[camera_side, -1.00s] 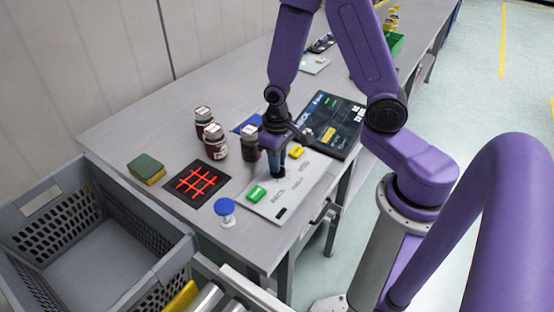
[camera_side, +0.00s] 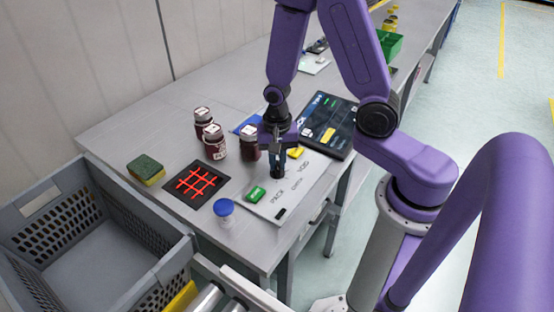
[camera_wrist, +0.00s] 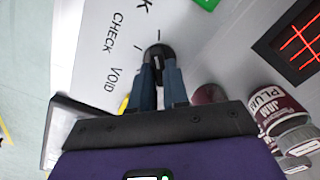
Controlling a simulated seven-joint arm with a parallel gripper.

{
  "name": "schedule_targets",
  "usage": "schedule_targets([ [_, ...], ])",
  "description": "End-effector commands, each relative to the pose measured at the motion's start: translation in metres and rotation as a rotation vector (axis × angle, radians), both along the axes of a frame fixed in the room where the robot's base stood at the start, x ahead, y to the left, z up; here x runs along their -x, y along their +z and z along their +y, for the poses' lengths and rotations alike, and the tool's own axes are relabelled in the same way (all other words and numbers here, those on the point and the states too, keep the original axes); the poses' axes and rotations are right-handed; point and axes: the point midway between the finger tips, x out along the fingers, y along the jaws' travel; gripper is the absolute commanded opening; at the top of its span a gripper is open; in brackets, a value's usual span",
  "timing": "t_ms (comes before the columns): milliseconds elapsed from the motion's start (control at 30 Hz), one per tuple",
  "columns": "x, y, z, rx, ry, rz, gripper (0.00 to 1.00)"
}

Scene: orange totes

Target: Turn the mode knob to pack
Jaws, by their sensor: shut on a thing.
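The mode knob (camera_wrist: 157,51) is small, round and black, with a pale mark on its near side in the wrist view. It stands on a light grey panel (camera_side: 258,208) lettered PACK, CHECK and VOID, with short tick marks around the knob. My gripper (camera_wrist: 158,66) points down at the panel, its blue fingers shut on the knob from both sides. In the wrist view PACK is cut off at the top edge. I cannot tell which label the knob points to.
Dark jam jars (camera_side: 215,142) stand left of my gripper. A black mat with a red grid (camera_side: 197,184), a blue-lidded container (camera_side: 224,208) and a sponge (camera_side: 146,169) are nearby. A dark screen (camera_side: 327,124) lies behind.

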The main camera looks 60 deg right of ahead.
Motion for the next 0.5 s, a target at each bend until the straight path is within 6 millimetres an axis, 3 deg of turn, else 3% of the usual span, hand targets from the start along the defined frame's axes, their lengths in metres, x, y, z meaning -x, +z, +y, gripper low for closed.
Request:
schedule_targets([
  [500, 0.0017, -0.0001, 0.0003, 0.001, -0.194, 0.004, 0.0],
])
